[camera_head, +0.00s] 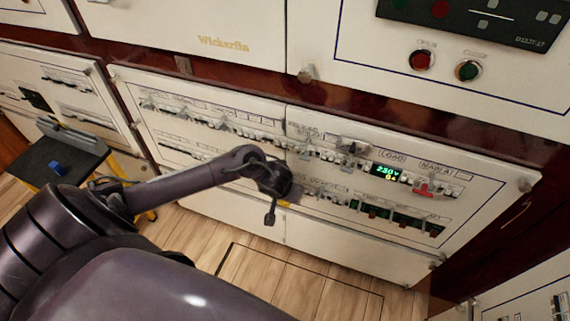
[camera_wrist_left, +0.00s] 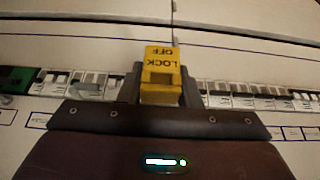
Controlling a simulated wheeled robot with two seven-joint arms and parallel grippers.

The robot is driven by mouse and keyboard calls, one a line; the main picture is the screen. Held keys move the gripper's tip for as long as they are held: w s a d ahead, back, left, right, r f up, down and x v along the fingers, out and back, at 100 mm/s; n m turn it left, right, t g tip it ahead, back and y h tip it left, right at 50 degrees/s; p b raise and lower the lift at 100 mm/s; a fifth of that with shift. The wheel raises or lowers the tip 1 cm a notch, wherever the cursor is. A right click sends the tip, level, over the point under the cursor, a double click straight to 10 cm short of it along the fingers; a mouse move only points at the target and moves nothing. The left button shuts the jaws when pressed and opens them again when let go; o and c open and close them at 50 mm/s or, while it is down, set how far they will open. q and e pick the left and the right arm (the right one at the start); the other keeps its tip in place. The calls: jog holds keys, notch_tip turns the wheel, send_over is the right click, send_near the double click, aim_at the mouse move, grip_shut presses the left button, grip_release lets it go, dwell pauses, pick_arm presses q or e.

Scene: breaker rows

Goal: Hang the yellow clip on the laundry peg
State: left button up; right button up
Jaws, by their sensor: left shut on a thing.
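The yellow clip (camera_wrist_left: 161,65), marked LOCK OFF, is between the fingers of my left gripper (camera_wrist_left: 160,90) in the left wrist view. The gripper is shut on it, in front of a row of breakers. In the head view my left gripper (camera_head: 276,190) is at the lower middle part of the breaker panel (camera_head: 330,240), and only a small yellow patch of the clip (camera_head: 284,204) shows. I cannot pick out the laundry peg; the small labels are unreadable and the gripper covers part of the panel. My right gripper is not in view.
A lit green display (camera_head: 387,171) and a red breaker lever (camera_head: 423,189) are right of the gripper. Red (camera_head: 422,60) and green (camera_head: 467,70) buttons are on the upper panel. A dark-topped stand (camera_head: 50,160) with a blue object is at left. Wooden floor shows below.

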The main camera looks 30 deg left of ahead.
pick_arm(q)
jog(key=shift+w+a, duration=0.2)
jog(key=shift+w, duration=0.55)
jog(key=shift+w+a, duration=0.15)
jog(key=shift+w, duration=0.55)
jog(key=shift+s+p, duration=0.1)
jog(key=shift+p, duration=0.2)
jog(key=shift+s+d+p, duration=0.15)
jog(key=shift+s+p, duration=0.2)
jog(key=shift+s, duration=0.3)
jog(key=shift+s+d+p, duration=0.15)
jog(key=shift+s+p, duration=0.15)
jog(key=shift+s, duration=0.35)
jog(key=shift+p, duration=0.55)
dwell(0.3)
jog(key=shift+p, duration=0.6)
jog(key=shift+w+a, duration=0.15)
jog(key=shift+w, duration=0.55)
jog(key=shift+w+a, duration=0.15)
jog(key=shift+w, duration=0.55)
